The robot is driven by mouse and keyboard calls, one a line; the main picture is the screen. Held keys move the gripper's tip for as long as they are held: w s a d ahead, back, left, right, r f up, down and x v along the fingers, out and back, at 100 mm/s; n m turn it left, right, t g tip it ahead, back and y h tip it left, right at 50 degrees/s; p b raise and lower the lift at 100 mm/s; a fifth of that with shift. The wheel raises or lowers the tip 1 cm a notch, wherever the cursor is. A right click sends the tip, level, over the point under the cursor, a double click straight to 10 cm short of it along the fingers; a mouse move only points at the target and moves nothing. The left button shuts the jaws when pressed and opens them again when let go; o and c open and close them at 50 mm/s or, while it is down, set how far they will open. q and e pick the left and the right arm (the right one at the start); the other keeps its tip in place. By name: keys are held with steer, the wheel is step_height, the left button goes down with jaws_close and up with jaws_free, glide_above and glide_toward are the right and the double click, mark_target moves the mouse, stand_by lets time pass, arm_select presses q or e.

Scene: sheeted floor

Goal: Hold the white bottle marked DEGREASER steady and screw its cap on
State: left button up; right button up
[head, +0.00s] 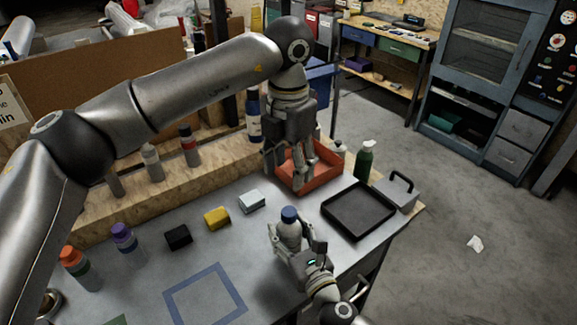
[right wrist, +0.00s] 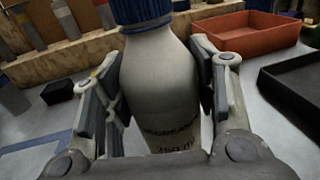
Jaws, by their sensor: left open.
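The white bottle (head: 289,231) stands upright on the grey worktop, with a blue cap (head: 289,214) on top. In the right wrist view the bottle (right wrist: 162,85) fills the middle; its label is partly readable, with "250 ml" below. The blue cap (right wrist: 140,12) sits at the neck, cut off by the top edge; how tightly it sits I cannot tell. My right gripper (head: 298,244) is shut on the bottle's body, with a finger (right wrist: 108,95) on each side. My left gripper (head: 288,178) is open and empty, pointing down above and behind the cap, apart from it.
A red-orange tray (head: 318,178) lies behind my left gripper. A black tray (head: 358,211) and a green pump bottle (head: 364,161) are to the right. White (head: 252,201), yellow (head: 217,218) and black (head: 178,237) blocks lie left. A blue taped square (head: 205,295) is in front.

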steer(key=o, duration=0.4)
steer(key=shift+s, duration=0.15)
steer(key=v, duration=1.2)
